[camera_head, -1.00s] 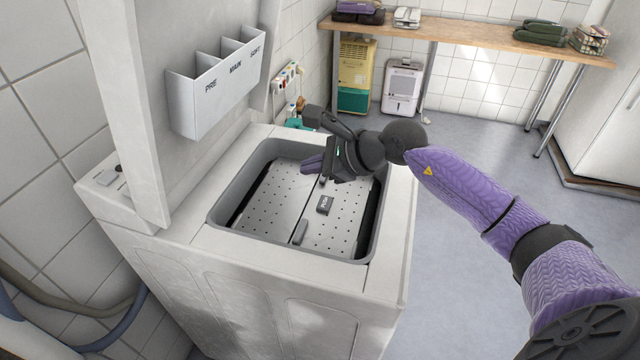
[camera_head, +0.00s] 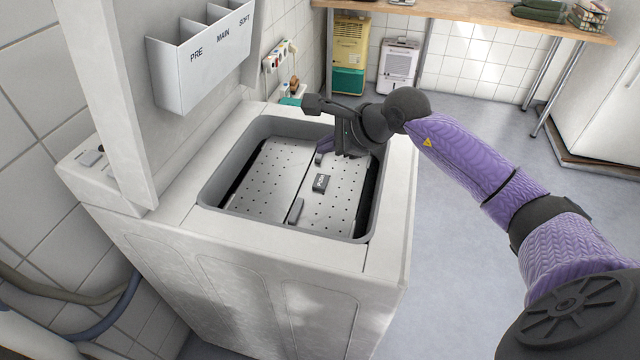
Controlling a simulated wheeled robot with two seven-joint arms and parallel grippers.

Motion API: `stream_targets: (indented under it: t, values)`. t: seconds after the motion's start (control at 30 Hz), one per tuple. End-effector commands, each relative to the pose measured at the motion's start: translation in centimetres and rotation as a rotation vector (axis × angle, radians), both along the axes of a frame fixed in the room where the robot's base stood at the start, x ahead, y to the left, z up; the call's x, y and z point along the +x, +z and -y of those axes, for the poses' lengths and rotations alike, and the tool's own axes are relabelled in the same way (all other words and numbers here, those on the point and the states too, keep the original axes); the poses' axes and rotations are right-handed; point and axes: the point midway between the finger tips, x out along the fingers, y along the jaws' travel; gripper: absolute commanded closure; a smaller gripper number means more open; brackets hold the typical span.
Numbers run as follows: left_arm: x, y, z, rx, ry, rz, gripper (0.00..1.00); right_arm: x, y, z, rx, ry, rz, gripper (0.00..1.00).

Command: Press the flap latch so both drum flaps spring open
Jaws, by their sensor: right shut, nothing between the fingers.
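The top-loading washer (camera_head: 300,240) stands open in front of me. In its opening lie two perforated metal drum flaps, the left flap (camera_head: 268,180) and the right flap (camera_head: 343,199), flat and closed along a middle seam. The small dark latch (camera_head: 320,183) marked PUSH sits on the right flap, uncovered. A grey catch (camera_head: 296,211) lies on the seam nearer me. My right gripper (camera_head: 322,158) is above the far part of the opening, pointing down, beyond the latch and apart from it. It is shut and empty. My left gripper is out of view.
The raised lid and the dispenser (camera_head: 205,65) with PRE, MAIN and SOFT compartments stand at the left. The grey rim (camera_head: 225,200) surrounds the sunken flaps. A wooden bench (camera_head: 470,27) is at the back. Floor to the right is clear.

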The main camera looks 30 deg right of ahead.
Motion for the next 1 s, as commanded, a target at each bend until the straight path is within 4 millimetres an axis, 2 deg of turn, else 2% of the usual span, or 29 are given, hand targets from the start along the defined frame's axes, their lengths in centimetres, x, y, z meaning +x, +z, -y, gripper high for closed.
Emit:
stream_targets:
  t: [0.03,0.33,1.0]
  values:
    - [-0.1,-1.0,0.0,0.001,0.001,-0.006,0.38,0.0,-1.4,-0.1,0.002,0.0,-0.005,1.0]
    - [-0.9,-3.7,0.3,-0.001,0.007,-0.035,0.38,0.1,-5.4,-0.1,0.001,0.0,-0.003,1.0]
    - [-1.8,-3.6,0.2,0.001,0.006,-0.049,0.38,0.1,-5.5,-0.1,0.001,0.001,0.0,1.0]
